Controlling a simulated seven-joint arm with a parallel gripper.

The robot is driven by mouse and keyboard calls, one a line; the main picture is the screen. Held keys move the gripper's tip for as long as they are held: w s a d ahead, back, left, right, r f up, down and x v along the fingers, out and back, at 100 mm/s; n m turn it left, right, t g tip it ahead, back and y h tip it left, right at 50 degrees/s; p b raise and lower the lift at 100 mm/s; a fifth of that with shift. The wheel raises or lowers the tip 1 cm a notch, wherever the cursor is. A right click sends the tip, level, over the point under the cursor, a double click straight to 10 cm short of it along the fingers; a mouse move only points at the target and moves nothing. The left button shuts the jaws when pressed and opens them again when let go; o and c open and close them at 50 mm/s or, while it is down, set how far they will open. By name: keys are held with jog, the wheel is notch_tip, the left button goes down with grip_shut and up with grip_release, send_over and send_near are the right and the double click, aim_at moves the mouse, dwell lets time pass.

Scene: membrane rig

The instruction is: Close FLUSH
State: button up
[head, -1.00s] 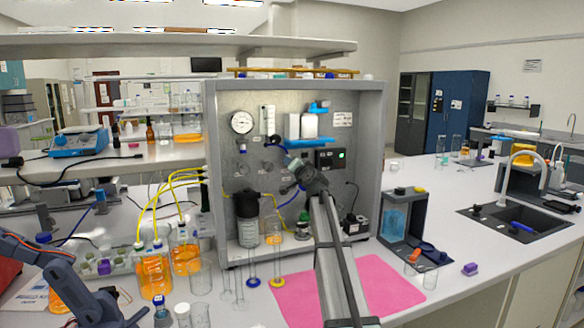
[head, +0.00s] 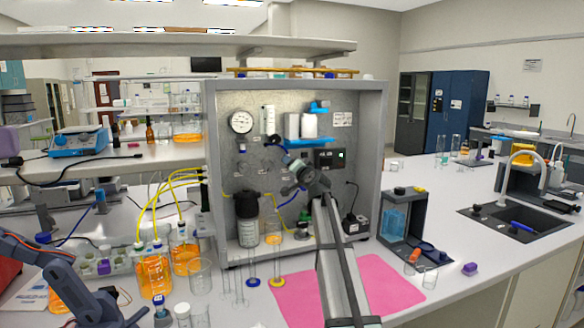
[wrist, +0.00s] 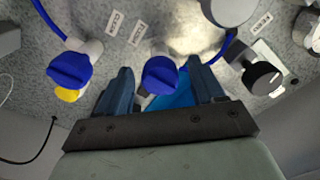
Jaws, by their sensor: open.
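A blue valve knob (wrist: 160,75) on the grey panel shows in the wrist view, in the gap between the two dark blue fingers of my gripper (wrist: 161,90). The fingers are open, one on each side of it, and I cannot tell whether they touch it. A second blue knob (wrist: 70,68), with a yellow part below it, is to the left, outside the fingers. Small white labels (wrist: 137,33) sit on the panel above; I cannot read which says FLUSH. In the head view my gripper (head: 292,163) faces the panel, and my arm hides part of the area.
A black round knob (wrist: 262,77) is to the right of my gripper, with a light grey round part (wrist: 228,10) above. The cabinet (head: 372,150) frames the panel, with a dark filter housing (head: 247,215) at left inside. A pink mat (head: 390,280) lies in front.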

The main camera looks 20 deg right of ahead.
jog(key=s, duration=1.2)
jog(key=shift+s, duration=0.1)
